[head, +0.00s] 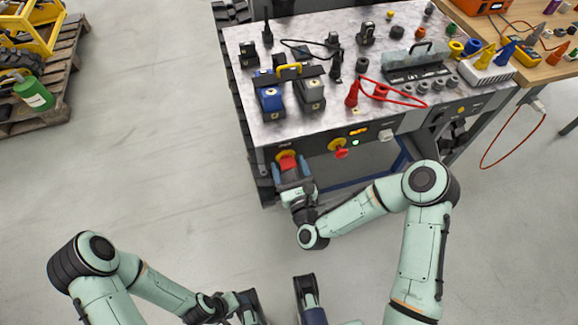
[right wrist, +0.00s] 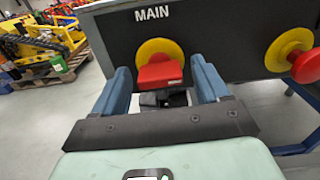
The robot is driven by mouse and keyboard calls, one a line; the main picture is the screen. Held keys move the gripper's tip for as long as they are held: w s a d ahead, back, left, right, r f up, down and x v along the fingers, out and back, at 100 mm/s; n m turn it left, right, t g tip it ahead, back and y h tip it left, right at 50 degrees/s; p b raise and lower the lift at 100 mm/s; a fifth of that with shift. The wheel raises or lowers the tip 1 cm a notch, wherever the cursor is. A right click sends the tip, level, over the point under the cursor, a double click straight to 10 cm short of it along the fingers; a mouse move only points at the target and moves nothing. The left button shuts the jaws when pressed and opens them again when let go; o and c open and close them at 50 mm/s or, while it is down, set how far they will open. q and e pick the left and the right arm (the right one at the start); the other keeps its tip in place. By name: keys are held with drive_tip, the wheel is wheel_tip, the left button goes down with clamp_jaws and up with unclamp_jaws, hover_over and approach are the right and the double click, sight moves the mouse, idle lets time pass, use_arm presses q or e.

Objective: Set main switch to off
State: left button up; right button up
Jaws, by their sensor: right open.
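The main switch is a red handle on a round yellow plate, below the word MAIN on the dark front panel. Its red handle (right wrist: 160,74) is in the middle of the right wrist view, and it shows in the head view (head: 287,162). My right gripper (right wrist: 163,82) is open, with one blue finger on each side of the handle and visible gaps between. In the head view this gripper (head: 292,174) is at the panel's left end.
A second red handle on a yellow plate (right wrist: 290,48) is to the right on the same panel. Boxes, plugs and red cable crowd the bench top (head: 250,98) above. An orange cable (head: 541,122) hangs at the right.

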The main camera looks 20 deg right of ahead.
drive_tip(key=shift+w, duration=0.25)
drive_tip(key=c, duration=1.1)
drive_tip(key=shift+o, duration=0.2)
